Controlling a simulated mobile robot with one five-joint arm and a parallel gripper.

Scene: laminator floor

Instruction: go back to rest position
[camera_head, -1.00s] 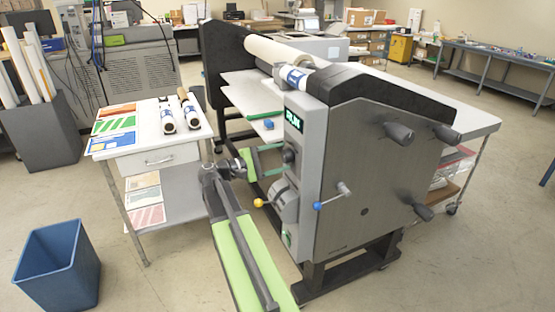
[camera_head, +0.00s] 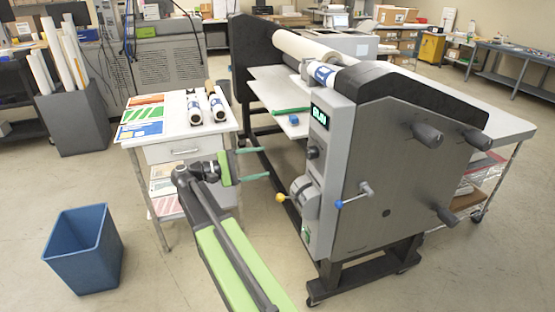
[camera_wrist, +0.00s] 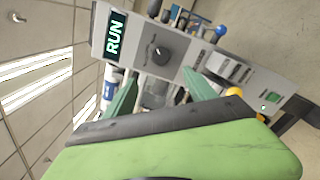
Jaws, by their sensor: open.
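My gripper (camera_head: 262,162) shows in the head view with its two green fingers spread apart and nothing between them. It hangs in the air between the small white side table (camera_head: 170,131) and the control side of the laminator (camera_head: 375,170). In the wrist view the gripper's fingers (camera_wrist: 160,95) point toward the laminator's control panel (camera_wrist: 150,45), which carries a lit RUN display and a black knob. The fingers are apart from the panel. A lever with a yellow ball (camera_head: 281,198) and one with a blue ball (camera_head: 339,204) stick out of the laminator.
A blue bin (camera_head: 84,249) stands on the floor at the left. Printed sheets (camera_head: 141,120) and film rolls (camera_head: 205,108) lie on the side table. A grey bin of rolls (camera_head: 75,118) stands behind.

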